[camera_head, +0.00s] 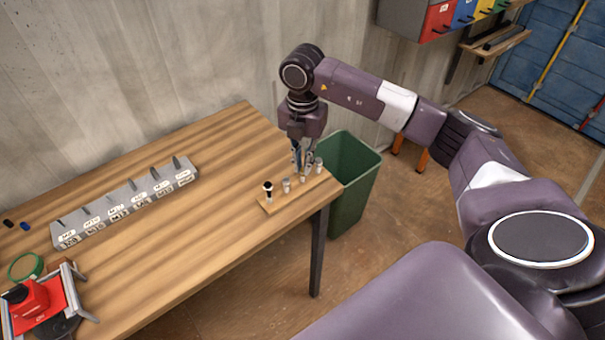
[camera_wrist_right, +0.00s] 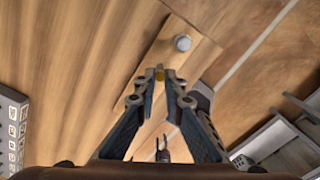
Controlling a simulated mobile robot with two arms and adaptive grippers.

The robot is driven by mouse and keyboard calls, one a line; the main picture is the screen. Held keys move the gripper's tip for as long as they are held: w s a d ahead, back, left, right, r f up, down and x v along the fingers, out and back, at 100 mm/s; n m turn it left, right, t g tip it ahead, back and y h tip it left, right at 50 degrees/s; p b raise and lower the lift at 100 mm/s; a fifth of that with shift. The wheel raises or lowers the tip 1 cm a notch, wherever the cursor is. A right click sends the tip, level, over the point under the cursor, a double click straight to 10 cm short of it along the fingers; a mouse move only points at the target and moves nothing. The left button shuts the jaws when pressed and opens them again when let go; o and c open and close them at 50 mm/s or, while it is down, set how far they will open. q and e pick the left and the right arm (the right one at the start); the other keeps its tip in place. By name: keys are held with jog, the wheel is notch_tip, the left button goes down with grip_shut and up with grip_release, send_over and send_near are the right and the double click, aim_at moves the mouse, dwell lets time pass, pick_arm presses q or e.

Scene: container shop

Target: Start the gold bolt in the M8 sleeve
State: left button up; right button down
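My right gripper (camera_head: 302,168) points down over the small wooden strip (camera_head: 266,206) at the table's right end. In the right wrist view its fingertips (camera_wrist_right: 161,76) close on the small gold bolt (camera_wrist_right: 160,74). In the head view the fingers hide the bolt. Small grey metal sleeves stand on the strip, one (camera_head: 287,186) left of the fingers and one (camera_head: 319,165) to their right. The wrist view shows a round grey sleeve top (camera_wrist_right: 183,42) beyond the fingertips. I cannot read which sleeve is M8, nor tell whether the bolt touches one. My left gripper is not in view.
A grey labelled block rack (camera_head: 125,205), a green tape roll (camera_head: 25,267) and a red device (camera_head: 35,303) are further left. A green bin (camera_head: 350,185) stands beside the table. The table's middle is clear.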

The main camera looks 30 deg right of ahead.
jog(key=c, duration=2)
grip_release()
jog(key=shift+o, duration=0.2)
notch_tip(320, 180, up, 12)
